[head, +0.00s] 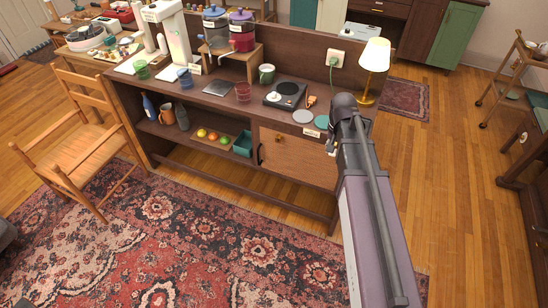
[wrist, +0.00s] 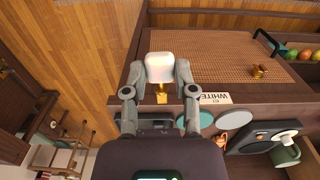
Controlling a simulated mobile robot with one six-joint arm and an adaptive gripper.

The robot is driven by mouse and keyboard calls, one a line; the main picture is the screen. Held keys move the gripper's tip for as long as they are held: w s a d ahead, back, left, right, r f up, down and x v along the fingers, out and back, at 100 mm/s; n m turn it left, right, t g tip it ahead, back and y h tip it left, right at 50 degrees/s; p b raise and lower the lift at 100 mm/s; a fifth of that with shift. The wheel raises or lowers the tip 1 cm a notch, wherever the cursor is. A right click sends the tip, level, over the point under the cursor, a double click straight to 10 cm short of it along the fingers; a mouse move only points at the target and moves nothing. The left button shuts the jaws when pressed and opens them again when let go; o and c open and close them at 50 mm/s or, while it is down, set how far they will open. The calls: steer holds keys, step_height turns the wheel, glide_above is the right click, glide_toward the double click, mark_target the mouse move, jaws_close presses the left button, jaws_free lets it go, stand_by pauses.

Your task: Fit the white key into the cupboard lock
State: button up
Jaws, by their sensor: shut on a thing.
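My gripper (wrist: 160,70) is shut on the white key (wrist: 159,66), with a finger on each side of its white block-like head. A short brass part (wrist: 162,94) of the key shows below the head in the wrist view. The cupboard (head: 292,160) has a tan woven-looking door. Its brass lock (head: 278,139) sits near the top of the door and also shows in the wrist view (wrist: 259,71). My gripper (head: 333,143) is at the cupboard's right end in the head view, apart from the lock. My arm largely hides the key there.
A label reading WHITE (wrist: 213,99) is on the counter's front edge. A black handle (head: 261,154) is on the door's left. On the counter are grey and teal discs (head: 303,116), a turntable-like device (head: 286,94) and a lamp (head: 373,60).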

steer(key=shift+w+d+f, duration=0.1)
steer(key=shift+d, duration=0.05)
stand_by(0.3)
steer(key=shift+w+a+f+b, duration=0.1)
steer(key=shift+a+f+b, duration=0.2)
steer(key=shift+f+b, duration=0.25)
steer(key=w+a+f+t+y+b, duration=0.3)
steer(key=a+f+y+b, duration=0.5)
steer(key=b, duration=0.9)
steer(key=w+a+f+t+y+b, duration=0.2)
steer(key=w+a+f+y+b, duration=0.3)
steer(key=a+f+y+b, duration=0.4)
steer(key=a+b, duration=0.5)
steer(key=b, duration=0.4)
steer(key=shift+t+b, duration=0.35)
steer(key=shift+t, duration=0.05)
steer(key=shift+w, duration=0.1)
steer(key=shift+w, duration=0.15)
steer(key=shift+w+d, duration=0.35)
steer(key=shift+w, duration=0.55)
steer(key=shift+w+d, duration=0.3)
steer(key=shift+w, duration=0.65)
steer(key=shift+w+d, duration=0.35)
steer(key=shift+w, duration=0.55)
